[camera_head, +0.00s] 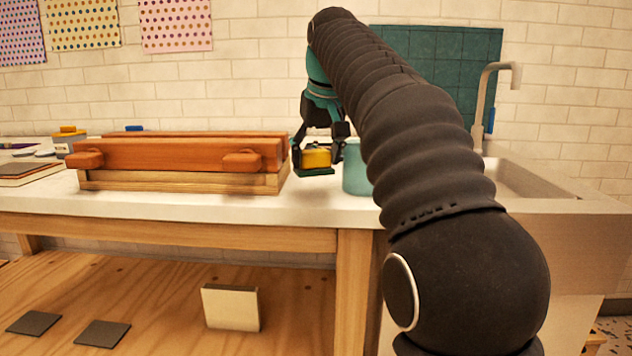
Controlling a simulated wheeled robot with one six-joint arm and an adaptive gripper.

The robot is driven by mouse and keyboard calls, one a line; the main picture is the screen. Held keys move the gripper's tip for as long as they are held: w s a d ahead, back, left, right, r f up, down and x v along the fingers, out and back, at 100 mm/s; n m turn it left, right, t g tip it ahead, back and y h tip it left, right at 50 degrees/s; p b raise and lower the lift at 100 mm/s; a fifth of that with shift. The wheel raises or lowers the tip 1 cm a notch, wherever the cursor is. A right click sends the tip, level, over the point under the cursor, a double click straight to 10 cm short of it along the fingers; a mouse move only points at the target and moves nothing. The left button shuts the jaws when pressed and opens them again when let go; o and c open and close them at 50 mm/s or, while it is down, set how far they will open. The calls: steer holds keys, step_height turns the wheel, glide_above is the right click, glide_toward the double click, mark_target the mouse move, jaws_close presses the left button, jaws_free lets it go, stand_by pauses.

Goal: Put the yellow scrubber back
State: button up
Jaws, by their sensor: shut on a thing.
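The yellow scrubber (316,158) is a small yellow block between the fingers of my gripper (318,162), which is shut on it. The fingers point down over the counter, between the wooden box and a teal cup. A thin dark green piece (314,171) shows directly under the yellow block. I cannot tell whether it is part of the scrubber or a separate holder, nor whether it touches the counter. The right finger partly hides the scrubber's side.
A wooden box with orange-brown bars (180,155) stands left of my gripper. A teal cup (355,172) stands close on its right, partly behind my arm. A sink (535,180) with a tall faucet (482,105) is at the right. Small items crowd the counter's left end.

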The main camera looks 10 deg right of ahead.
mark_target(317, 170)
steer(key=shift+f+b, duration=0.75)
steer(key=shift+f, duration=1.35)
steer(key=shift+f, duration=0.15)
steer(key=o, duration=0.8)
steer(key=p+v, duration=0.3)
steer(key=v, duration=0.9)
steer(key=shift+r, duration=0.25)
steer(key=shift+m+t, duration=0.4)
steer(key=shift+t, duration=0.1)
steer(key=s+f, duration=0.8)
steer(key=f, duration=0.3)
steer(key=s+f, duration=0.8)
steer(key=f, duration=0.3)
steer(key=s+a+f, duration=0.1)
steer(key=s+f, duration=0.8)
steer(key=f, duration=0.2)
steer(key=shift+s+f, duration=0.1)
steer(key=shift+f, duration=0.15)
